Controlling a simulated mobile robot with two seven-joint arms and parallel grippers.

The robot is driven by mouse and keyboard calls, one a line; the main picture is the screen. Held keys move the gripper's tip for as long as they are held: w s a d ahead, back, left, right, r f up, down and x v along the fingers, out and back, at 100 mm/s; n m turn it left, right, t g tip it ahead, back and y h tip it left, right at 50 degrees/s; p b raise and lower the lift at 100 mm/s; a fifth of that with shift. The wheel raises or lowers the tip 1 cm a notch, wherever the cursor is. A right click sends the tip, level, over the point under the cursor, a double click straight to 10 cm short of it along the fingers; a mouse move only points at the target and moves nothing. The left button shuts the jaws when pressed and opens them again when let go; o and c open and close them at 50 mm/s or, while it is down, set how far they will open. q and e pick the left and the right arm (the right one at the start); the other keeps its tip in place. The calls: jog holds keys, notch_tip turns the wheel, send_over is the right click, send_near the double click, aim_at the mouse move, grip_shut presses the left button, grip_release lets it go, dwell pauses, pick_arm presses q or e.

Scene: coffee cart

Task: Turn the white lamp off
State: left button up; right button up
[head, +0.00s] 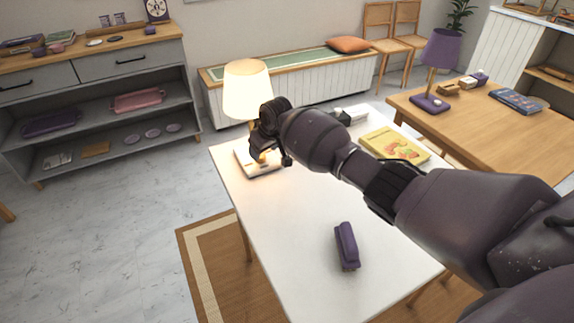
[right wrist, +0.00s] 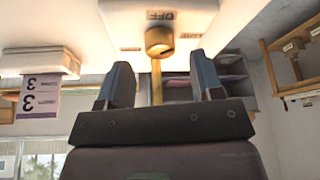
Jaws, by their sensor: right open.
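The white lamp (head: 247,90) stands at the far left corner of the white table, its shade glowing warm and lit. Its white base (head: 245,160) is partly hidden behind my right gripper (head: 268,152). In the right wrist view the lamp base (right wrist: 115,14) is at the top, with an OFF label and a brass knob-like part (right wrist: 159,41) on it. My right gripper (right wrist: 162,78) is open and empty, its fingers either side of the brass part's line and apparently short of it. Whether they touch anything is unclear. My left gripper is not in view.
On the white table (head: 290,240) lie a purple long object (head: 346,246) and a yellow fruit-covered book (head: 394,146). A wooden table (head: 500,130) with a purple lamp (head: 437,55) stands to the right. The white table's front left is clear.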

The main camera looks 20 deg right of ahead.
jog(key=s+d+p, duration=0.1)
jog(key=s, duration=0.2)
jog(key=s+d+p, duration=0.1)
jog(key=s, duration=0.2)
jog(key=s+d+p, duration=0.1)
jog(key=s, duration=0.2)
jog(key=shift+s+f, duration=0.1)
jog(key=shift+s, duration=0.2)
jog(key=shift+s+d+f, duration=0.1)
jog(key=shift+s+d, duration=0.1)
jog(key=shift+s, duration=0.35)
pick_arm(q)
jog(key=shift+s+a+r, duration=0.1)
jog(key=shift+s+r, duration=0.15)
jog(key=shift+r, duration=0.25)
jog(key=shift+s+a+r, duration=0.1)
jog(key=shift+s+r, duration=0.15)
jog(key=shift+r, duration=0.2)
pick_arm(e)
jog(key=shift+s, duration=0.15)
